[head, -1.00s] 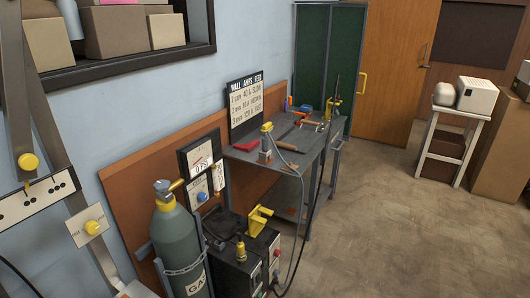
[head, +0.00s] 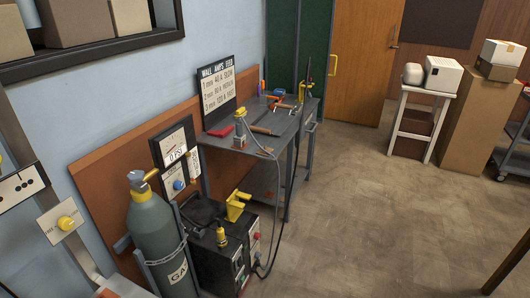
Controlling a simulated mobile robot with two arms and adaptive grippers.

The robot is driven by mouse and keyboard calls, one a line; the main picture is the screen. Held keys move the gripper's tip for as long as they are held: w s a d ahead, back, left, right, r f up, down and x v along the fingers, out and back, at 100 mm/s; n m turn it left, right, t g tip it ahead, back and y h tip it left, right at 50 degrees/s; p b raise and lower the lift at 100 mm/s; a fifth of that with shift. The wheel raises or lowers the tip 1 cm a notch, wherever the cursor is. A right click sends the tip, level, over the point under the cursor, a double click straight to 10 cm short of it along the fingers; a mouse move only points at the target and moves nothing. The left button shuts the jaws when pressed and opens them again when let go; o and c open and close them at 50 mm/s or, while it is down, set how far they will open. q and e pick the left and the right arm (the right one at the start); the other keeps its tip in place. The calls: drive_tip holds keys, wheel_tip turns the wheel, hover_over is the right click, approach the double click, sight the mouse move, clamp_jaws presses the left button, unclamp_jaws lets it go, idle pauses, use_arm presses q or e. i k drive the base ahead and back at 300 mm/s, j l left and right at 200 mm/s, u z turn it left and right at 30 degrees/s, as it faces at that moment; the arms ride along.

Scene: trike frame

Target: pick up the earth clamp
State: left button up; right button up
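A yellow clamp-like piece (head: 236,205) sits on top of the black welding machine (head: 222,262). A grey block with a yellow top (head: 240,126) stands on the near part of the steel bench (head: 233,143), and a cable runs from it over the edge. Another yellow piece (head: 304,90) is at the bench's far right corner, with a dark upright tool and cable by it. I cannot tell for sure which of these is the earth clamp. Neither of my grippers is in view.
A gas cylinder (head: 158,240) stands left of the welding machine. Cables hang between bench and machine. Hammers and a red item lie on the bench. A white stand (head: 421,118) and cardboard boxes (head: 474,115) are at the right. The floor (head: 370,200) between is clear.

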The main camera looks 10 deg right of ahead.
sight(240, 138)
drive_tip(key=i+l+z, duration=0.1)
drive_tip(key=i, duration=0.5)
drive_tip(key=i+l+z, duration=0.15)
drive_tip(key=i+l, duration=0.15)
drive_tip(key=i, duration=0.3)
